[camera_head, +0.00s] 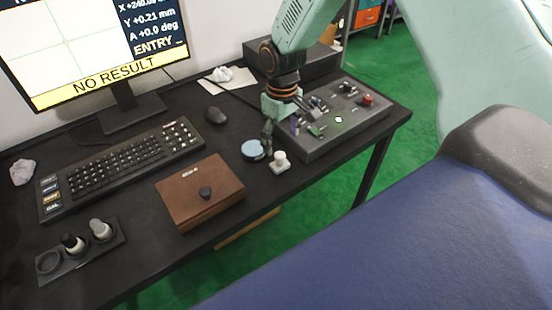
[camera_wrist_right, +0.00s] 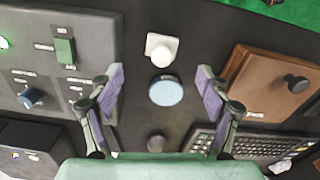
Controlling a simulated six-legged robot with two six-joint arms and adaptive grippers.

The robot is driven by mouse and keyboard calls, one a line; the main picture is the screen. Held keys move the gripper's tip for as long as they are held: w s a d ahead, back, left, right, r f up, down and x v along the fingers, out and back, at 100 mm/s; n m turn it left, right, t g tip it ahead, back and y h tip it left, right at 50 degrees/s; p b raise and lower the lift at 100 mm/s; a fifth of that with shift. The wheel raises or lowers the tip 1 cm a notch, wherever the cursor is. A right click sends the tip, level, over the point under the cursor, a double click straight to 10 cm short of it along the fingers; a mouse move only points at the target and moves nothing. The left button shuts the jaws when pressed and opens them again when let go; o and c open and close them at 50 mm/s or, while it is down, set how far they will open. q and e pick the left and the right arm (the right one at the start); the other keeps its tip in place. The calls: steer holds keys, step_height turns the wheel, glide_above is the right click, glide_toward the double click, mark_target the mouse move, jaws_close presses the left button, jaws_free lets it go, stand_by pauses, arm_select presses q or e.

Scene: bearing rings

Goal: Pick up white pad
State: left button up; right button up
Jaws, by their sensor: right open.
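A white piece with a square base and a round knob (camera_head: 280,162) stands upright on the black table beside the control panel. It also shows in the right wrist view (camera_wrist_right: 161,51), just beyond the fingertips. A pale blue round disc (camera_head: 253,150) lies close to it; in the wrist view the disc (camera_wrist_right: 166,91) sits between the two fingers. I cannot tell for sure which of these is the pad. My right gripper (camera_head: 282,134) is open and empty, pointing down above this part of the table. My left gripper is not in view.
A brown case (camera_head: 200,193) lies to the left of the white piece. A grey control panel (camera_head: 345,125) stands to the right. A small tray (camera_head: 85,262) holds two knobbed pieces.

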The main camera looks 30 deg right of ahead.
mark_target(280, 155)
steer(key=shift+f, duration=0.45)
steer(key=shift+s+a+f+b, duration=0.1)
steer(key=shift+s+f+b, duration=0.1)
steer(key=shift+f, duration=0.4)
steer(key=shift+s+f+b, duration=0.1)
steer(key=shift+f+b, duration=0.1)
steer(key=shift+f, duration=0.4)
steer(key=f, duration=0.3)
steer(key=f+b, duration=0.1)
steer(key=shift+w+f, duration=0.3)
steer(key=shift+r, duration=0.1)
steer(key=shift+s+a, duration=0.1)
